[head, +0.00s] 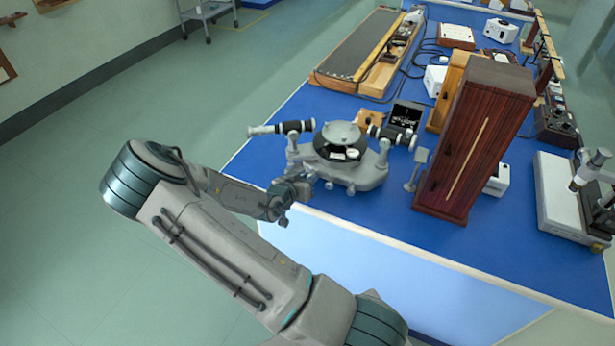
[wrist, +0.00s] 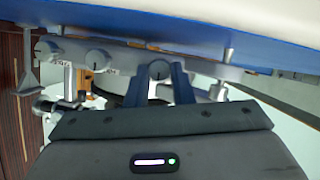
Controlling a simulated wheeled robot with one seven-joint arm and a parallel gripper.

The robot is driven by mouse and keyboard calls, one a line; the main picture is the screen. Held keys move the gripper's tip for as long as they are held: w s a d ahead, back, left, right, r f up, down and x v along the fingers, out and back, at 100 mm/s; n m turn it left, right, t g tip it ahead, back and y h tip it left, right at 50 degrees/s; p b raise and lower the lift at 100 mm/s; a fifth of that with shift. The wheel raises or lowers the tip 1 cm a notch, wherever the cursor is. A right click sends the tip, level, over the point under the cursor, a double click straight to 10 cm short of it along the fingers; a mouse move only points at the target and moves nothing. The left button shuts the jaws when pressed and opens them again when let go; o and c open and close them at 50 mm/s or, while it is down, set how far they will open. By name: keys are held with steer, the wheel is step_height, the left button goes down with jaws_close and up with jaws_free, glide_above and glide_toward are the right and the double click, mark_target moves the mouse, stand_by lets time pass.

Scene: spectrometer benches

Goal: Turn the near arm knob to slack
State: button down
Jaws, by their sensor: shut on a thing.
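The spectrometer (head: 368,177) is a grey instrument with a round table, a dark disc and two tubes, standing at the blue bench's near left corner. My gripper (head: 308,179) reaches its near left side from the left. In the wrist view, my gripper's two dark fingers (wrist: 160,85) are shut on a round grey knob (wrist: 159,69) on the edge of the spectrometer's base. A pointer or slot mark on the knob is too small to read. A second round knob (wrist: 98,58) sits beside it on the same edge, untouched. In the head view my gripper hides the held knob.
A tall dark-red wooden case (head: 476,140) stands right of the spectrometer. A small grey stand (head: 416,170) is between them. A long wooden apparatus (head: 368,50) lies behind. The bench's front strip is clear, and the floor to the left is open.

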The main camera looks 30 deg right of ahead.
stand_by(0.3)
steer(key=c, duration=1.3)
jaws_free()
steer(key=shift+o, duration=0.2)
steer(key=shift+a, duration=0.1)
steer(key=v, duration=1.3)
steer(key=shift+a, duration=0.3)
steer(key=shift+r, duration=0.15)
